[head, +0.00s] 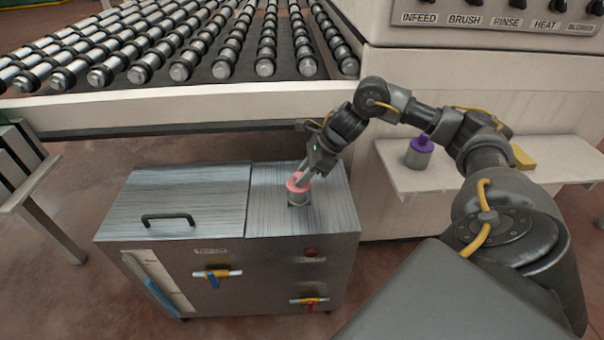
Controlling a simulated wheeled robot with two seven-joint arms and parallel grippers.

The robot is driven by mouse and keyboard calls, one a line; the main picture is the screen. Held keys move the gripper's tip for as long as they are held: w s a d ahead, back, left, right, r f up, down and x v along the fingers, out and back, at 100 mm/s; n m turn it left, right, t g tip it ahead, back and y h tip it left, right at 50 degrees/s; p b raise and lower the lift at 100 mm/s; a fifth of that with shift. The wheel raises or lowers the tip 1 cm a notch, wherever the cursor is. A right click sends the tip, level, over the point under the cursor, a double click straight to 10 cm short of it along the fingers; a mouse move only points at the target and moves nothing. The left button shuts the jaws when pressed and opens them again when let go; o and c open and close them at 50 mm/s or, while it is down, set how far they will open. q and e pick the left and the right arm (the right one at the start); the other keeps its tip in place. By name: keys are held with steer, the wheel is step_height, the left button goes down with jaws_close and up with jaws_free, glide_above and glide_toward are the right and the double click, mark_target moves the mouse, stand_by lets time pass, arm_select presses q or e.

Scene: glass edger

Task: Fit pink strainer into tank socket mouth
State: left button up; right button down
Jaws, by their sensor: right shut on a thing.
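The pink strainer (298,187) has a pink top and a grey metal body. It stands upright at the socket mouth (297,205) in the right part of the tank's steel top. My right gripper (304,175) is shut on the strainer's pink top from above. The strainer covers most of the mouth, and I cannot tell how deep it sits. The tank (190,190) is a brushed steel box with a black-handled lid on its left half. My left gripper is not in view.
A purple-topped canister (420,150) and a yellow block (523,158) are on the pale shelf (400,175) at right. A roller conveyor (180,50) overhangs behind the tank. Valves with blue and red handles stick out of the tank's front. A grey stand (35,190) is at left.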

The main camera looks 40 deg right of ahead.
mark_target(303, 186)
steer(key=shift+f+b, duration=1.85)
steer(key=shift+f, duration=0.4)
steer(key=c, duration=1.1)
jaws_free()
steer(key=p+v, duration=0.1)
steer(key=v, duration=0.9)
steer(key=shift+d+r, duration=0.2)
steer(key=shift+r, duration=0.15)
